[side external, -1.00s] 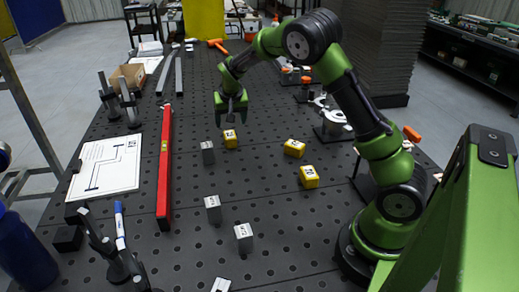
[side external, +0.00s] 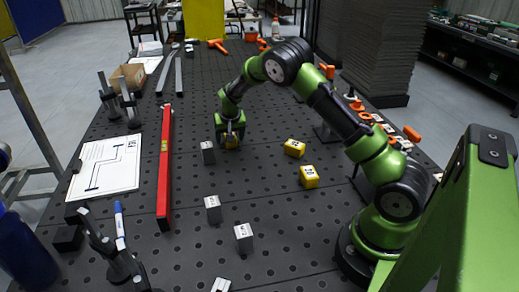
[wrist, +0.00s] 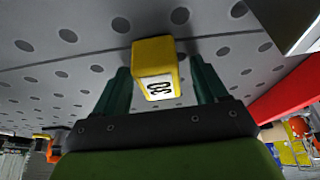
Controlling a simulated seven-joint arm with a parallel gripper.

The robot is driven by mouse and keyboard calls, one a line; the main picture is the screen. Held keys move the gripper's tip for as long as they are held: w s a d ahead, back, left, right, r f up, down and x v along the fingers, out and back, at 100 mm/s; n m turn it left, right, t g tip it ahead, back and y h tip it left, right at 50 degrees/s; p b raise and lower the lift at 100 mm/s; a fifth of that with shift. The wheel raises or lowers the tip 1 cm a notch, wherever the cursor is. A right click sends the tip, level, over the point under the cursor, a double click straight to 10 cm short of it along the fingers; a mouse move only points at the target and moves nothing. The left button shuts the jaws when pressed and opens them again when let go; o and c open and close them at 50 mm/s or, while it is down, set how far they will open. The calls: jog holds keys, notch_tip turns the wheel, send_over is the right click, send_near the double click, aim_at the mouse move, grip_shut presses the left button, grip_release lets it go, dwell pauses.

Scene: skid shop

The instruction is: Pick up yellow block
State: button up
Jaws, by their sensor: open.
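A yellow block (side external: 231,141) stands on the dark perforated table under my gripper (side external: 230,132). In the wrist view the yellow block (wrist: 154,58) lies between the two open fingers, with its numbered face toward the camera. The fingers (wrist: 162,88) stand on either side of it, and I cannot tell whether either touches it. In the side view the gripper hides part of the block.
A grey block (side external: 208,152) stands just left of my gripper. A long red level (side external: 165,170) lies to the left, beside a white sheet (side external: 105,165).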

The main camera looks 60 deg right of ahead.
jog(key=c, duration=1.1)
jog(key=shift+r, duration=0.1)
